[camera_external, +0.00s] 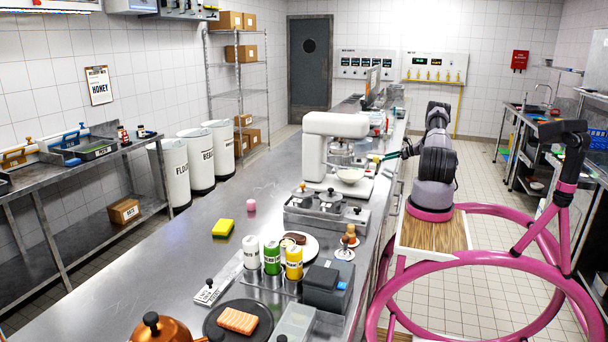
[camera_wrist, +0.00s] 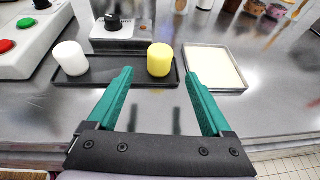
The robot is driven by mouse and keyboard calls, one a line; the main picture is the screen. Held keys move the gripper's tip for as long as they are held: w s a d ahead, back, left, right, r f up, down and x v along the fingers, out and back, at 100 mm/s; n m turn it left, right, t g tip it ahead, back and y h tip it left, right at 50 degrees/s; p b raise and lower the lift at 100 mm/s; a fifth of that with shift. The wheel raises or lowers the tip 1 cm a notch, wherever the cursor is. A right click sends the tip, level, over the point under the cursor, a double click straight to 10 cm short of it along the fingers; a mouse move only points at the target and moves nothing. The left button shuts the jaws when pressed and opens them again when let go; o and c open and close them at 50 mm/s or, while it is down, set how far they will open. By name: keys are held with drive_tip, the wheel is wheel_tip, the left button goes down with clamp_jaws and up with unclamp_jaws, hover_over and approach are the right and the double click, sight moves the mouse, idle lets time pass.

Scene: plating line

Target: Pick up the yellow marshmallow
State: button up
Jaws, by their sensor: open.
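The yellow marshmallow (camera_wrist: 159,60) is a short upright cylinder near the right end of a dark tray (camera_wrist: 110,78) in the wrist view. A white marshmallow (camera_wrist: 70,58) stands near the tray's left end. My gripper (camera_wrist: 159,73) is open and empty, its teal fingertips on either side of the view in front of the yellow one. The yellow marshmallow appears between and beyond the tips; I cannot tell the exact gap. In the external view my gripper (camera_external: 376,158) is small, beside the stand mixer, and I cannot make out the yellow marshmallow there.
A grey box with a black knob (camera_wrist: 112,32) stands behind the tray. A control box with red and green buttons (camera_wrist: 28,42) is at left, and a shallow pale tray (camera_wrist: 215,66) at right. The white stand mixer (camera_external: 330,135) is close to my arm.

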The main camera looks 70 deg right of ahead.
sight(378, 163)
drive_tip(key=x, duration=0.6)
drive_tip(key=shift+w+r, duration=0.15)
drive_tip(key=shift+w, duration=0.05)
drive_tip(key=c, duration=0.8)
